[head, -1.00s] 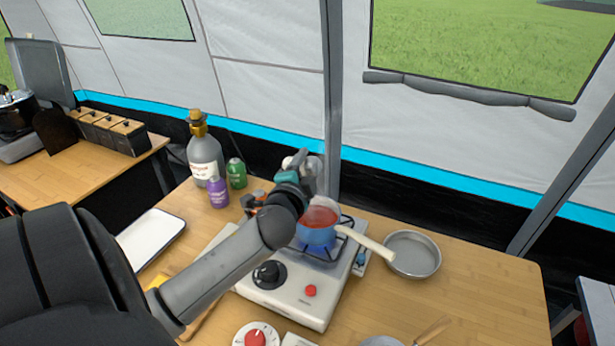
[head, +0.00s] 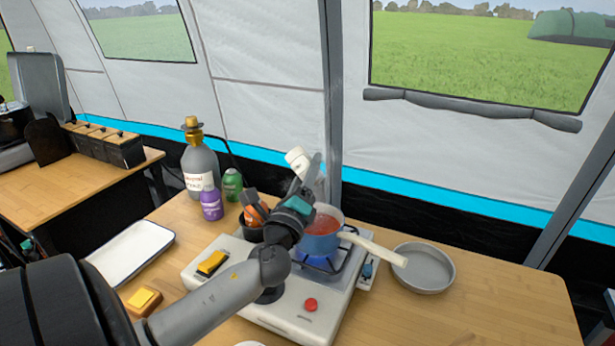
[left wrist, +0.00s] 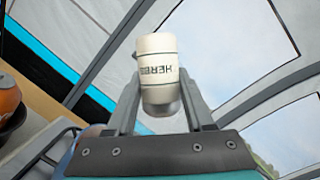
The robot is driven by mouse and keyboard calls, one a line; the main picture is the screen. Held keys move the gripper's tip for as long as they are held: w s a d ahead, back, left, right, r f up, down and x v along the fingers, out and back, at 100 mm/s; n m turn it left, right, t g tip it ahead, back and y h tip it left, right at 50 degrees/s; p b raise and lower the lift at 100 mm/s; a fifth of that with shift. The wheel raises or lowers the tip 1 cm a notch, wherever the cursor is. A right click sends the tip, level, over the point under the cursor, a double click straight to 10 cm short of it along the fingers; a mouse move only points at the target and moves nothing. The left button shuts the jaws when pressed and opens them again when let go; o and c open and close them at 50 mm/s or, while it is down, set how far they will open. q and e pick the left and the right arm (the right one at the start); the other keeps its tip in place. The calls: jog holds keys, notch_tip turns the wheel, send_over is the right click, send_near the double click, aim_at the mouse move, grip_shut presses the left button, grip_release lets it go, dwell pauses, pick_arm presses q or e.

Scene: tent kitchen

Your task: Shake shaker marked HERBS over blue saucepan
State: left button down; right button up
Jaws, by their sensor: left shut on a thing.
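The white shaker (head: 297,158) is tilted above the back of the blue saucepan (head: 320,243). In the left wrist view, the shaker (left wrist: 157,68) shows the letters HERB upside down, with the rest of the word unclear. My left gripper (head: 311,180) is shut on it; in the left wrist view, the fingers (left wrist: 160,106) stand on both sides of its body. The saucepan holds red contents and sits on a burner with a blue flame, its pale handle pointing right. Its near left side is partly behind my left arm. My right gripper is not in view.
The white stove (head: 290,302) has a red knob. A grey pan (head: 424,270) stands to the right. A large bottle (head: 202,165), a purple bottle (head: 211,204) and a green bottle (head: 232,185) stand back left. A white tray (head: 130,250) lies left. The table's front right is clear.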

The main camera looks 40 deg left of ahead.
aim_at(308, 158)
pick_arm(q)
jog(key=shift+r, duration=0.1)
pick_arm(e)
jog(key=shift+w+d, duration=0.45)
pick_arm(q)
notch_tip(308, 158, up, 5)
jog(key=p, duration=0.4)
jog(key=shift+p, duration=0.35)
jog(key=shift+f, duration=0.25)
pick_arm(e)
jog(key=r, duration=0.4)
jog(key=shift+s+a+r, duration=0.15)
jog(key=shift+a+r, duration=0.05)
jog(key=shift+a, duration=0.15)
pick_arm(q)
jog(key=shift+f, duration=0.1)
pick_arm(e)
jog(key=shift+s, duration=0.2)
pick_arm(q)
jog(key=shift+f+b, duration=0.1)
jog(key=shift+b, duration=0.2)
notch_tip(308, 158, down, 4)
jog(key=b, duration=0.4)
jog(key=shift+f, duration=0.25)
jog(key=shift+r, duration=0.15)
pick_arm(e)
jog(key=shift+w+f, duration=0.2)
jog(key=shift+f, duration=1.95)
